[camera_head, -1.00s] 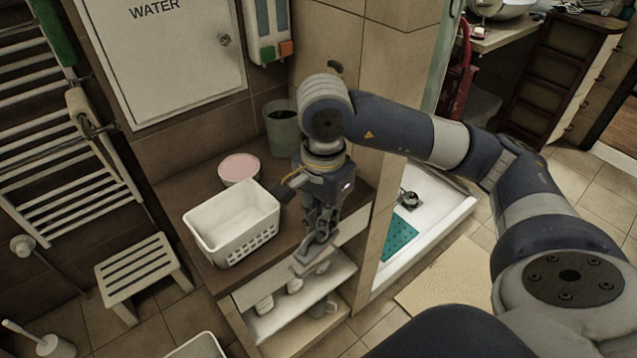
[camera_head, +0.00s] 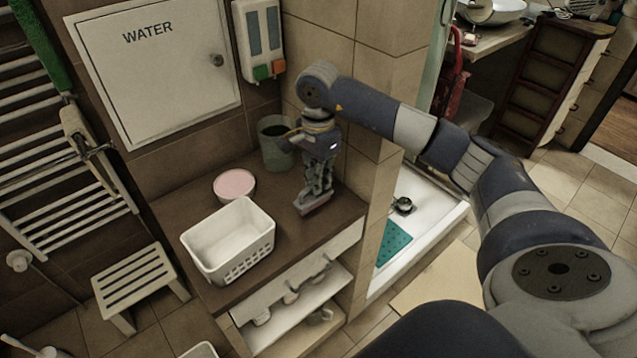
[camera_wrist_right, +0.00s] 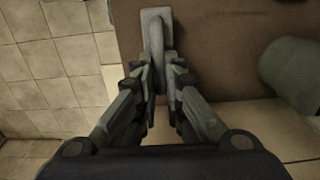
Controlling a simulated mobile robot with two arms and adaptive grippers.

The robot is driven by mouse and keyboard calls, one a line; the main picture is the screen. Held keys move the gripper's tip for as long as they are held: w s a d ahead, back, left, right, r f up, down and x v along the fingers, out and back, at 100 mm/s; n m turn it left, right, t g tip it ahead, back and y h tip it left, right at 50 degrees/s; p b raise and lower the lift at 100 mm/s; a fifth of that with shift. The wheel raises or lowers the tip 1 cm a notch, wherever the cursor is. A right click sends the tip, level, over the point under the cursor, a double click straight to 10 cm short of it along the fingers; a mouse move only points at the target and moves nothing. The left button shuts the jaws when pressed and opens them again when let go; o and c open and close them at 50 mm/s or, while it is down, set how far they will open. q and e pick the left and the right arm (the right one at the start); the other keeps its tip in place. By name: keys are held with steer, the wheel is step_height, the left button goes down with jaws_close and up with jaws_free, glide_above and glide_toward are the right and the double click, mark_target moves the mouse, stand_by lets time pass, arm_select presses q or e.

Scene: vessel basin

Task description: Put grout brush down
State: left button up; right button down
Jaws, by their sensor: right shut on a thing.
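The grout brush (camera_head: 314,206) is a small greyish block with a raised handle. My right gripper (camera_head: 316,190) is shut on its handle and points down over the right part of the brown counter (camera_head: 285,228). In the right wrist view the brush (camera_wrist_right: 156,20) sits between the fingertips of the right gripper (camera_wrist_right: 157,70), with its flat base beyond them. The brush is at or just above the counter top; I cannot tell whether it touches. My left gripper is in neither view.
A white basket (camera_head: 232,240) and a pink-topped round tub (camera_head: 234,185) stand left of the gripper. A grey-green bin (camera_head: 276,145) stands at the back, near the gripper. A tiled wall (camera_head: 372,200) rises at the right. Shelves with cups (camera_head: 290,298) lie below the counter.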

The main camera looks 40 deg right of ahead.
steer(key=shift+w+d, duration=0.2)
steer(key=shift+f, duration=0.2)
step_height(320, 180, down, 3)
steer(key=shift+r+p, duration=0.1)
steer(key=shift+p, duration=0.75)
steer(key=shift+f+b, duration=0.3)
steer(key=shift+f, duration=0.1)
steer(key=c, duration=1.7)
jaws_free()
steer(key=shift+r, duration=0.15)
steer(key=shift+r, duration=0.2)
step_height(320, 180, up, 10)
steer(key=shift+r+b, duration=0.25)
steer(key=shift+b, duration=1)
steer(key=shift+r, duration=0.6)
